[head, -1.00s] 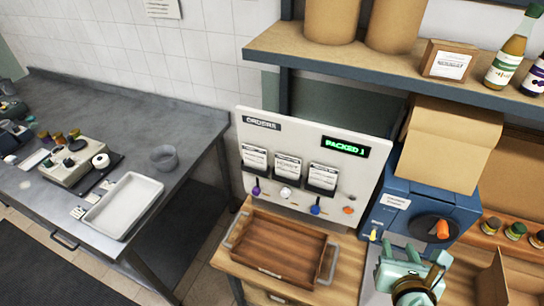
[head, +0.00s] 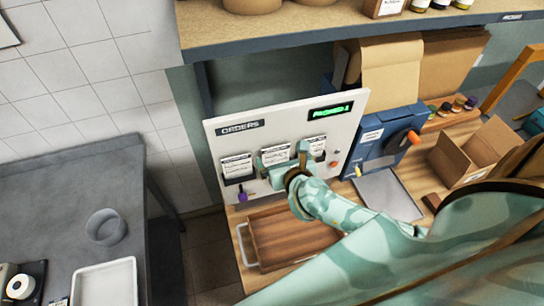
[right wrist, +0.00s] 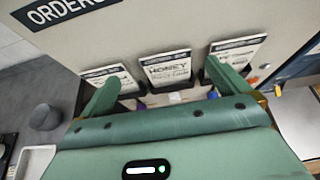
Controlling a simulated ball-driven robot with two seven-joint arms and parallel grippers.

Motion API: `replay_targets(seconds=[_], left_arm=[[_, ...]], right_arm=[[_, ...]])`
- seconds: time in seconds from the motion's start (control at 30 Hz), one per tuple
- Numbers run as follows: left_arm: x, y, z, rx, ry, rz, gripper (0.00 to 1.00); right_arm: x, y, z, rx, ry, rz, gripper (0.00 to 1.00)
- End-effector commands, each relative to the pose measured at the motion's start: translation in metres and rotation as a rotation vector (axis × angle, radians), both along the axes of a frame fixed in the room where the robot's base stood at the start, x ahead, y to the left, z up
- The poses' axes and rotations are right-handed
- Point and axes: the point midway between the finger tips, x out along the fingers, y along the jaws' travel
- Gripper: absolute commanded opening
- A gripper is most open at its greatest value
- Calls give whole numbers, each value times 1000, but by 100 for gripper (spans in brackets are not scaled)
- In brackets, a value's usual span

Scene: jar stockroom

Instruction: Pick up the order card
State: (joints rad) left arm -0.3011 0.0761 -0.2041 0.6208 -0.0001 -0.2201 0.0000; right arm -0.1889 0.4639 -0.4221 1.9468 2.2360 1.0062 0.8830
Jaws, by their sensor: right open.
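Three white order cards stand in dark holders on the orders board (head: 353,108): a left card (head: 236,166), a middle card (head: 275,153) and a right card (head: 317,146). In the right wrist view, the middle card (right wrist: 167,67) reads "HONEY". My right gripper (head: 284,160) is open in front of the middle card. Its fingers stand to either side of that card in the right wrist view, with nothing held. The middle card's lower part and holder are partly hidden by the gripper. My left gripper is not in view.
A wooden tray (head: 290,238) lies below the board, under my right arm. A blue machine (head: 385,140) with an orange knob stands right of the board, near an open cardboard box (head: 470,150). A shelf (head: 300,38) overhangs above. A grey table (head: 50,200) stands left.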

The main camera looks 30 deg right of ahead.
Motion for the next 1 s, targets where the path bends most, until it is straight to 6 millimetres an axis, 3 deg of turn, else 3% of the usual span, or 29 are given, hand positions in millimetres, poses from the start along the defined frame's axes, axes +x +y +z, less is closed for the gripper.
replay_targets(seconds=[0.5,0.77,0.97,1.0], left_arm=[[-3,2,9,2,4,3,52],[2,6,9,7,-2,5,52],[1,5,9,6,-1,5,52],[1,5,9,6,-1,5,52]], right_arm=[[52,-12,-30,0,0,0,100],[55,-13,-33,1,1,0,100],[55,-13,-33,0,1,0,47],[55,-13,-33,0,1,0,47]])
